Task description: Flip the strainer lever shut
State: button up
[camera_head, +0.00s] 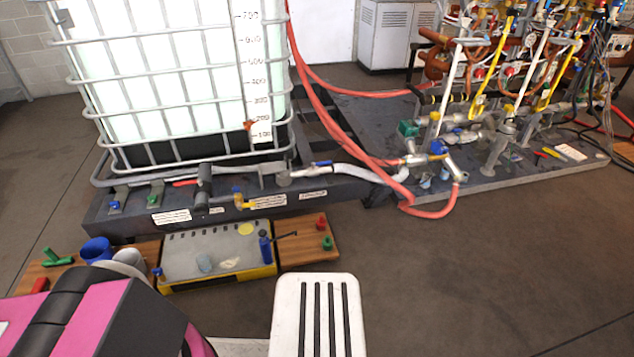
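I cannot tell for sure which part is the strainer lever. Several candidates show on the piping. A small blue lever (321,163) lies along the silver pipe in front of the caged tank. A blue handle (440,147) and a green valve handle (408,129) sit on the low piping of the skid at the right, near a yellow lever (438,158). A red lever (186,183) is on the pipe below the tank. Whether these levers are open or shut is too small to tell. My gripper's fingers are not in view; a pink and black part of my arm fills the bottom left.
The caged white tank (160,80) stands on a dark base. Red hoses (335,125) run from it to the skid (505,180). A yellow-edged tray (205,240) with small items lies on a wooden board (305,258). The floor (480,270) at the lower right is clear.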

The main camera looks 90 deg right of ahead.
aim_at(325, 162)
jog(key=z, duration=3.3)
jog(key=i+l, duration=0.15)
jog(key=l, duration=0.2)
jog(key=i+l+u, duration=0.1)
jog(key=l, duration=0.2)
jog(key=i+l, duration=0.15)
jog(key=l, duration=0.2)
jog(key=i+l, duration=0.1)
jog(key=l, duration=0.25)
jog(key=u, duration=0.05)
